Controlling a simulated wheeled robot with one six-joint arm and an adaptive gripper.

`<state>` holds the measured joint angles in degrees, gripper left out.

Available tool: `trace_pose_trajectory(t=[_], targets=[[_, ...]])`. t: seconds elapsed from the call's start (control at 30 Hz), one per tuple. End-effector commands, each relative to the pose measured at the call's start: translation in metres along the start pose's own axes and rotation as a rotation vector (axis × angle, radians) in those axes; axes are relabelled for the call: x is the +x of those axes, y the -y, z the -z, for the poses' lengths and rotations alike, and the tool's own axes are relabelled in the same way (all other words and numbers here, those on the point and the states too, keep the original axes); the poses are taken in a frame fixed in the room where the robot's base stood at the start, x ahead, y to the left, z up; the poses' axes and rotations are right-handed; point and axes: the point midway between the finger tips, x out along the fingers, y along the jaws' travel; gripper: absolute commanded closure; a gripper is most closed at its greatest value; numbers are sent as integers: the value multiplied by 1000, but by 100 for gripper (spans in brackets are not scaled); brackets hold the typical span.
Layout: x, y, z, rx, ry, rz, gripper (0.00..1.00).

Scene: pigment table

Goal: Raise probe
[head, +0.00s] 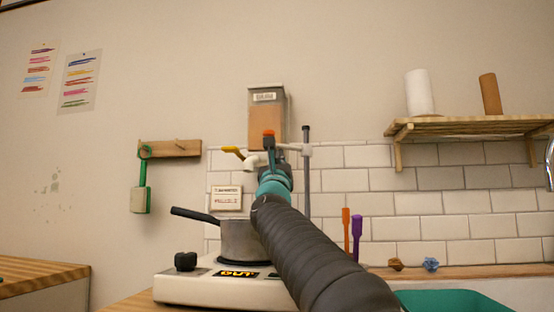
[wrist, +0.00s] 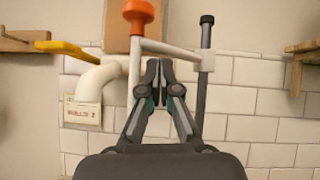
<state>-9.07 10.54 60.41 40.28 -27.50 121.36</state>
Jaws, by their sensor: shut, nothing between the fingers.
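The probe shows an orange knob (wrist: 138,14) at its top and a pale stem below it in the wrist view; its lower end is out of view. A white cross arm (wrist: 180,50) joins it to a grey post (wrist: 205,85) with a dark cap. In the head view the orange knob (head: 268,133) stands above my wrist, left of the post (head: 306,180). My gripper (wrist: 159,64) is shut and empty, its fingertips overlapping the cross arm in the picture, right of the stem. Whether they touch it I cannot tell. My arm hides the lower probe in the head view.
A pot (head: 238,240) sits on a hot plate (head: 200,284) with a lit display. A white spout (head: 250,162) with a yellow lever (head: 232,152) is left of the probe, below a dispenser (head: 267,110). A shelf (head: 470,127) is at right, a teal tray (head: 450,300) below.

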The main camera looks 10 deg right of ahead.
Motion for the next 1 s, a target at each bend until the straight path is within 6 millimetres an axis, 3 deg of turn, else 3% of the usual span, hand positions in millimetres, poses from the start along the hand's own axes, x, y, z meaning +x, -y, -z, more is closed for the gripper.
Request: trace_pose_trajectory(t=[0.53, 0.87, 1.0], targets=[[9, 0, -1, 0, 0, -1, 100], [36, 4, -34, -1, 1, 0, 100], [38, 5, -38, 0, 2, 0, 100]])
